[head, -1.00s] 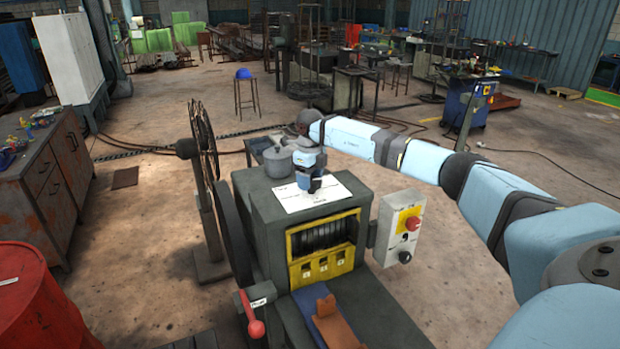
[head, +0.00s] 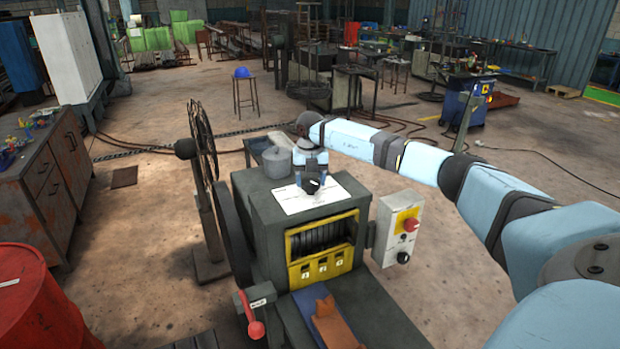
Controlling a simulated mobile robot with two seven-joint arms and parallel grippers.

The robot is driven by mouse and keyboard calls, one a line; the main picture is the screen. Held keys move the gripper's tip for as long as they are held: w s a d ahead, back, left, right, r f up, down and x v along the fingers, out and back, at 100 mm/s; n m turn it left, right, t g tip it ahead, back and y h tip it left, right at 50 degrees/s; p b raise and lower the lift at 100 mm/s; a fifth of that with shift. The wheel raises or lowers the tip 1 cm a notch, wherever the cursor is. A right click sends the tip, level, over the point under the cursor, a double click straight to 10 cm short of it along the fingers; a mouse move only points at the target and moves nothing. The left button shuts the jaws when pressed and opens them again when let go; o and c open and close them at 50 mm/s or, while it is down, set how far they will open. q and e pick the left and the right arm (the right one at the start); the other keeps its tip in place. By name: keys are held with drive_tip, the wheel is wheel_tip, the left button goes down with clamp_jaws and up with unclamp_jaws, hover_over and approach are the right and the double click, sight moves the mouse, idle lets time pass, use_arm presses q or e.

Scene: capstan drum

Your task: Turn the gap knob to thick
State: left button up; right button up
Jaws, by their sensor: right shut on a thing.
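The machine (head: 285,240) stands in the middle of the head view, with a white label plate (head: 292,200) on its grey top. The dark gap knob (head: 312,186) shows on this plate, partly hidden by my right gripper (head: 312,179). The right gripper reaches in from the right, points down and is shut on the knob. The scale marks on the plate are too small to read, so I cannot tell the knob's setting. My left gripper is not in view.
A control box (head: 397,228) with a red button is on the machine's right side. A red-knobbed lever (head: 255,328) is at the front left, and a large spoked wheel (head: 203,145) stands on the left. A grey pot-like part (head: 277,162) sits behind the plate.

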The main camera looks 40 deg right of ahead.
sight(311, 180)
drive_tip(key=shift+r+m, duration=0.1)
drive_tip(key=shift+m, duration=1.5)
drive_tip(key=shift+d+p, duration=0.1)
drive_tip(key=shift+p, duration=0.2)
drive_tip(key=o, duration=0.9)
drive_tip(key=shift+o, duration=0.2)
wheel_tip(311, 180, up, 14)
drive_tip(key=b, duration=0.3)
drive_tip(key=shift+s+f, duration=0.1)
drive_tip(key=shift+f, duration=0.1)
